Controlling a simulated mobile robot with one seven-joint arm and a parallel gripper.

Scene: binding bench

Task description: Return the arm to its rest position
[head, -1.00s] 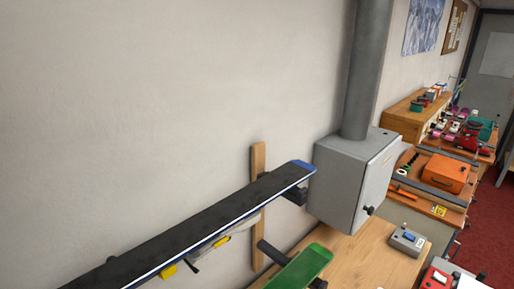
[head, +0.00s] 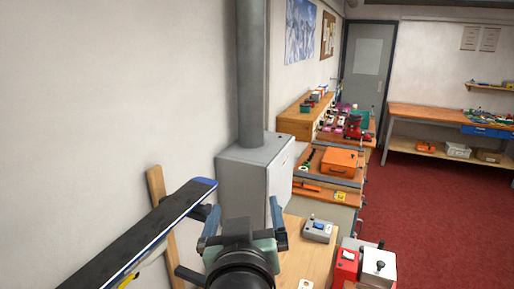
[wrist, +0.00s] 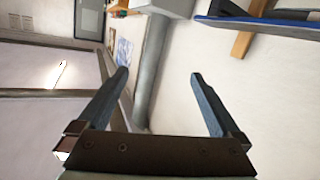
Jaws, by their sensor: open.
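My gripper (head: 243,214) shows at the bottom middle of the head view, with two blue-grey fingers held apart. In the wrist view my gripper (wrist: 158,76) is open, with nothing between its fingers. In the head view it stands in front of the grey metal cabinet (head: 243,172), right of the black ski (head: 145,232) on its wall support. In the wrist view the ski (wrist: 265,24) is at the top right, apart from the fingers.
The wooden bench (head: 302,262) holds a grey box with a blue display (head: 319,230). A red and white device (head: 364,264) stands at the lower right. An orange case (head: 339,162) sits farther back. Red carpet (head: 450,215) is clear on the right.

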